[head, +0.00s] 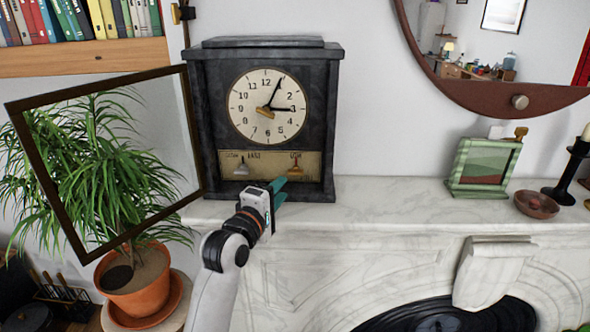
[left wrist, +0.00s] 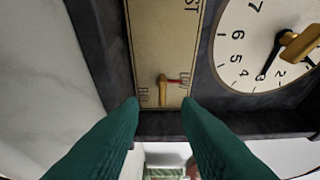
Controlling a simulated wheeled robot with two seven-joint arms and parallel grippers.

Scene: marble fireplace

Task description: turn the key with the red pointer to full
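The black clock (head: 327,110) stands on the mantel with a brass panel (head: 264,162) below its dial. The brass key with the red pointer (head: 295,172) is at the panel's right end. In the left wrist view the brass key (left wrist: 162,92) shows between and beyond my fingertips, its red pointer aimed right, toward the dial side. The small marks beside it are unreadable. A silver-grey key (head: 242,168) sits at the panel's left. My left gripper (head: 283,190), with green fingers, is open just below and in front of the brass key, apart from it. My right gripper is out of view.
The framed glass door (head: 190,135) of the clock swings open to the left, before a potted plant (head: 140,285). A green picture frame (head: 483,165), a dish (head: 537,204) and a candlestick (head: 568,170) stand at the right. The mantel (head: 390,200) between is clear.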

